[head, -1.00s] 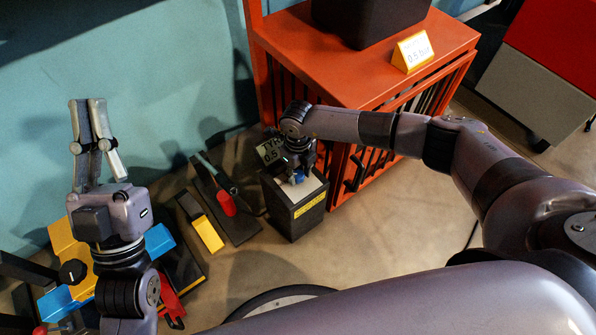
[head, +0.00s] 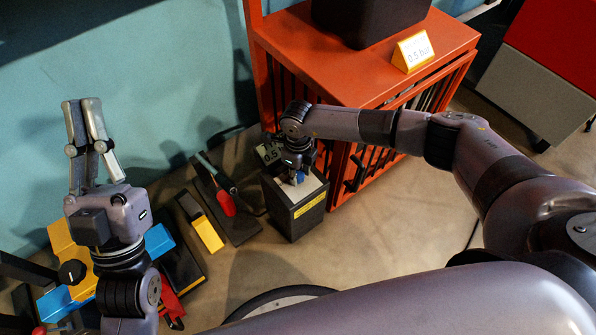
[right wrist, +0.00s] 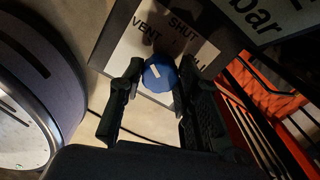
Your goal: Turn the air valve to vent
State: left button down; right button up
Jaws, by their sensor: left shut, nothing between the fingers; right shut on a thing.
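The air valve is a dark box (head: 293,215) with a pale top plate and a yellow front label, standing on the floor beside the orange cabinet. Its blue knob (right wrist: 159,73) shows in the right wrist view. The plate (right wrist: 138,57) reads VENT and SHUT, with a third word partly hidden by a finger. The knob's white mark slants to the upper left, roughly toward the VENT side. My right gripper (head: 297,165) is over the box, its fingers shut on the knob from both sides. My left gripper (head: 83,104) is raised at the left, shut and empty, away from the valve.
The orange cabinet (head: 375,70) stands close behind and right of the box. Open floor lies in front.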

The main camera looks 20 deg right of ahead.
aim_at(298, 174)
jog(key=o, duration=1.1)
jog(key=shift+o, duration=0.2)
notch_tip(298, 174, up, 12)
